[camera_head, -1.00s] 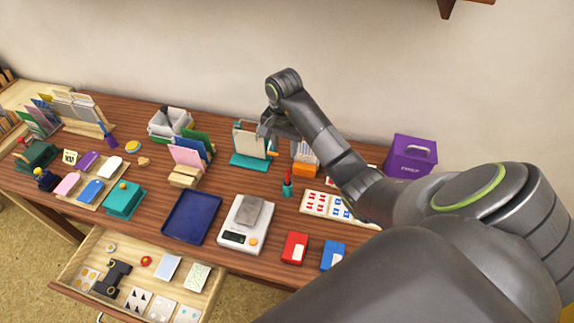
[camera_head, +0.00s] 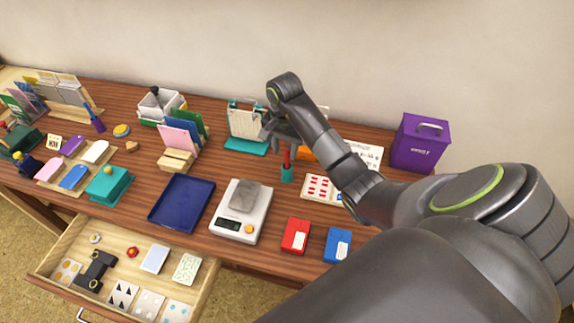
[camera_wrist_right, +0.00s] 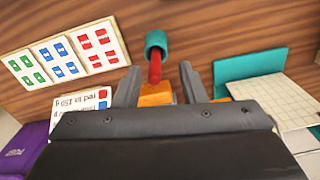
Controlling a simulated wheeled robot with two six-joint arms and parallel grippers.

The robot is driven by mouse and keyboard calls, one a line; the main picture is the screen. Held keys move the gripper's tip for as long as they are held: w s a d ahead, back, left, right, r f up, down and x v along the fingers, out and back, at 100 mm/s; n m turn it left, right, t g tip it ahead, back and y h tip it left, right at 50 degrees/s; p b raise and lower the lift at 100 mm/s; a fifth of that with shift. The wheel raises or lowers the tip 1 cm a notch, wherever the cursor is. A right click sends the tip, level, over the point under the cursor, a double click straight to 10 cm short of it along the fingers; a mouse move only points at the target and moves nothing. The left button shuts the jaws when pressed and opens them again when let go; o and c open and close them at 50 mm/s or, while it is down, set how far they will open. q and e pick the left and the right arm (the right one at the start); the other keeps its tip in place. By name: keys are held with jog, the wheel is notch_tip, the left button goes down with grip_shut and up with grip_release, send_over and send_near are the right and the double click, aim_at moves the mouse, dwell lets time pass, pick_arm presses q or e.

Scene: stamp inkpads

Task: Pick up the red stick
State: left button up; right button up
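The red stick (camera_head: 287,158) stands upright in a small teal holder (camera_head: 286,174) in the middle of the table. My right gripper (camera_head: 281,138) is just above and behind it in the head view. In the right wrist view, the red stick (camera_wrist_right: 155,68) reaches from the teal holder (camera_wrist_right: 157,40) toward the gap between the two fingers of my right gripper (camera_wrist_right: 160,72). The fingers are apart, one on each side of the stick, and I see no contact. My left gripper is not in view.
A teal stand (camera_head: 246,146) is left of the stick, and a card with coloured symbols (camera_head: 319,199) is to the right. An orange block (camera_wrist_right: 157,94) is close behind the stick. A scale (camera_head: 240,220) and a purple box (camera_head: 421,142) stand farther off.

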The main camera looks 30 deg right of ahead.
aim_at(287, 158)
jog(key=shift+s+d+f+p, duration=0.1)
jog(key=shift+f+p, duration=0.25)
jog(key=shift+f, duration=0.8)
jog(key=shift+s+d+f+p, duration=0.1)
jog(key=shift+f+p, duration=0.2)
jog(key=shift+f, duration=0.8)
jog(key=shift+c, duration=0.2)
grip_shut()
